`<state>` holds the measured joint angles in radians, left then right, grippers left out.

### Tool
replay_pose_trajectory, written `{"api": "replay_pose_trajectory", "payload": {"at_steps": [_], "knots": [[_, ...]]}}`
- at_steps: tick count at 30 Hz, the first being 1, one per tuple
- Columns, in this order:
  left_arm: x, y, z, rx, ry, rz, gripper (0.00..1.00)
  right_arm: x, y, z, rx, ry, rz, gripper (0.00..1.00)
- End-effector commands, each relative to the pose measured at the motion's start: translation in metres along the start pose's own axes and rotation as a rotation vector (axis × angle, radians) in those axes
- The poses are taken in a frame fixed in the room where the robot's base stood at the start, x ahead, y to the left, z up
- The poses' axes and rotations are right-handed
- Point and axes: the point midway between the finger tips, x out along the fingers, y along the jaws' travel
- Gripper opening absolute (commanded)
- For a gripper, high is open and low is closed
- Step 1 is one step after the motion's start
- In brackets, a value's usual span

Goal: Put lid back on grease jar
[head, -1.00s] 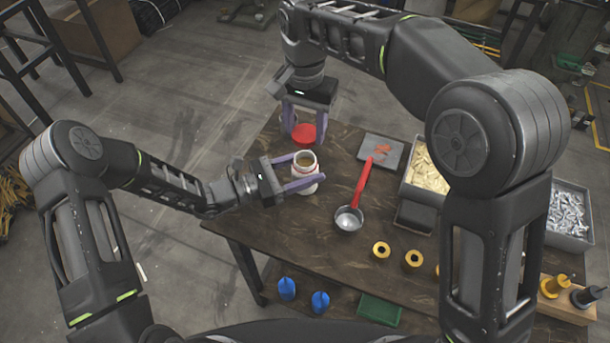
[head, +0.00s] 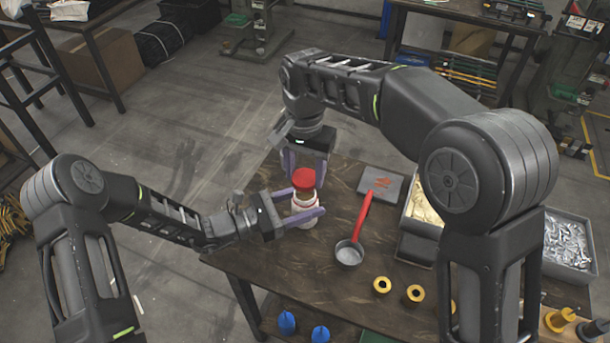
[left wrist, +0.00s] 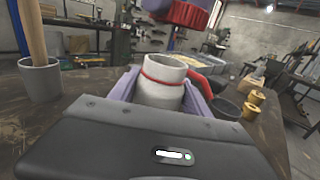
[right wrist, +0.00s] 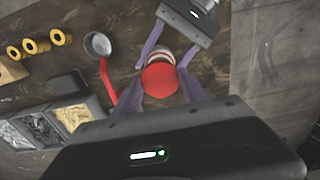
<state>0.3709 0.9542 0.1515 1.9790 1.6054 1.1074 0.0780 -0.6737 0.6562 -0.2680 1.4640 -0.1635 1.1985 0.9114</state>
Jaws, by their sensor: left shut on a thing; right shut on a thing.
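The grease jar (head: 305,222), pale with a red band, stands upright on the table, its mouth open in the left wrist view (left wrist: 162,88). My left gripper (head: 308,204) is shut around the jar's sides. The red lid (head: 304,179) is held by my right gripper (head: 304,176), which is shut on it above the jar. In the left wrist view the lid (left wrist: 185,13) hangs above the mouth, apart from it and a little to the right. In the right wrist view the lid (right wrist: 159,80) covers much of the jar.
A ladle (head: 349,252) with a red handle lies right of the jar. A grey pad (head: 381,182), parts bins (head: 568,262) and yellow rings (head: 382,285) are farther right. A grey cup (left wrist: 40,82) holding a wooden handle stands left in the left wrist view.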

Motion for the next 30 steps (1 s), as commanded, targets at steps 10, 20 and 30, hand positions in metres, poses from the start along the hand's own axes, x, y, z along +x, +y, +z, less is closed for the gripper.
{"api": "replay_pose_trajectory", "payload": {"at_steps": [10,20,30], "knots": [[0.0,0.0,0.0,0.0,0.0,0.001,0.0,0.018,0.0,0.0,0.0,0.001,-0.001,0.13],[0.0,0.0,0.0,0.001,0.0,0.0,0.0,0.018,0.0,0.0,0.0,0.001,-0.001,0.13],[0.0,0.0,0.0,0.001,0.0,0.001,0.0,0.02,0.0,0.0,0.0,0.0,0.0,0.13]]}}
